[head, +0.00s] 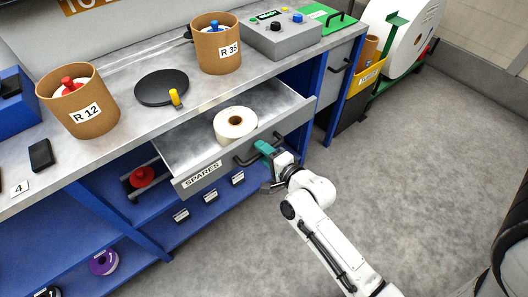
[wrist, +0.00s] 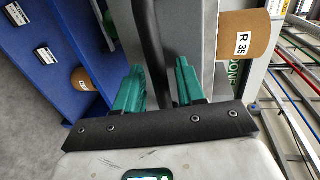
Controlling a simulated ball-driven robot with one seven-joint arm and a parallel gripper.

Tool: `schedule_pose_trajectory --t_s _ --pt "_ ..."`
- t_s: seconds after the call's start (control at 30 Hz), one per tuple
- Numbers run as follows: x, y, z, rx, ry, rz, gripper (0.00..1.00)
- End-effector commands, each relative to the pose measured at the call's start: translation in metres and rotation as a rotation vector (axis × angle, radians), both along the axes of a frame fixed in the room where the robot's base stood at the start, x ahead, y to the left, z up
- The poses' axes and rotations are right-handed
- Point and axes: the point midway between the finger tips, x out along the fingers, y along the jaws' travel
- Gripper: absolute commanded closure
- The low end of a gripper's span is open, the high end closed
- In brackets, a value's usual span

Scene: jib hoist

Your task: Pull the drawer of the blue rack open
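The drawer (head: 203,171) of the blue rack (head: 77,190) carries a SPARES label and stands pulled well out from under the grey worktop. A white roll (head: 236,122) lies inside it. My gripper (head: 265,147) is at the black bar handle (head: 245,158) on the drawer front. In the wrist view, the green fingers of my gripper (wrist: 158,80) stand apart on either side of the handle (wrist: 150,40). A narrow gap shows between the handle and the right finger; contact on the left side is unclear.
Cardboard tubs R 12 (head: 80,105) and R 35 (head: 216,47), a black disc (head: 161,87) and a grey control box (head: 285,35) stand on the worktop. A red-centred reel (head: 142,177) is on the shelf below. Grey floor (head: 400,150) to the right is clear.

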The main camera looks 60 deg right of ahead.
Motion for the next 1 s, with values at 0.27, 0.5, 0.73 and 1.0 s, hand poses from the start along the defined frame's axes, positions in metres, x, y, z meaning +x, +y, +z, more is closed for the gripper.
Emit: schedule_pose_trajectory --t_s 0.27,0.5,0.73,1.0 --pt "-0.01 0.003 0.002 0.0 0.0 0.0 0.61" --pt "-0.049 0.014 0.009 0.001 0.002 0.0 0.61" --pt "-0.085 0.025 0.016 0.001 0.002 0.0 0.61" --pt "-0.101 0.029 0.021 0.0 0.0 0.0 0.61"
